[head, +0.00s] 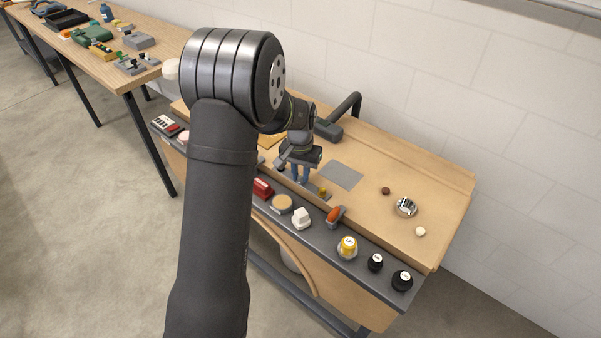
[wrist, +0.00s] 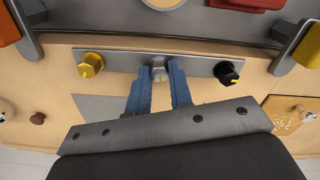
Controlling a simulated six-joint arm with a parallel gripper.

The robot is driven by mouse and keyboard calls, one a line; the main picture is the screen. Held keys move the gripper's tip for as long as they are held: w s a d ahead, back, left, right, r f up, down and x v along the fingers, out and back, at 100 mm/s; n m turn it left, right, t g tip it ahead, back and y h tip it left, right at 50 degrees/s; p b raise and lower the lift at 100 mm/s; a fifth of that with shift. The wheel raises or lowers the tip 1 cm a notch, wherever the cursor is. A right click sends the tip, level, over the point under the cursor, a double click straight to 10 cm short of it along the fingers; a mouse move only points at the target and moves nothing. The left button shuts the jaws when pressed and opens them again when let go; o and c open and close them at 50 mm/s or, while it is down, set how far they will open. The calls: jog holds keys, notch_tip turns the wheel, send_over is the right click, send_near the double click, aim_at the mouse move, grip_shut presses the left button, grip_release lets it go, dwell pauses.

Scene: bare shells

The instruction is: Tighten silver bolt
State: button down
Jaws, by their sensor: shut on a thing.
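In the wrist view the silver bolt (wrist: 158,70) stands on a grey strip (wrist: 200,66) between a yellow knob (wrist: 90,65) on the left and a black knob (wrist: 227,72) on the right. The two blue fingers of my gripper (wrist: 159,76) are closed on the bolt, one on each side. In the head view my gripper (head: 300,174) points down at the bench behind the front row of controls. The bolt is hidden there by the fingers, while the yellow knob (head: 323,191) shows just right of them.
Along the bench front in the head view are a red block (head: 263,187), a white switch (head: 301,217), an orange-handled lever (head: 334,214), a larger yellow knob (head: 347,246) and black knobs (head: 402,280). A grey square (head: 342,175) lies behind. A shiny silver round piece (head: 406,207) sits at right.

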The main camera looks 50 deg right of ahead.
aim_at(300, 176)
jog(key=m, duration=0.4)
jog(key=shift+m, duration=1.9)
jog(key=shift+r, duration=0.1)
jog(key=c, duration=1.3)
grip_release()
notch_tip(300, 176, up, 17)
jog(key=shift+r, duration=0.15)
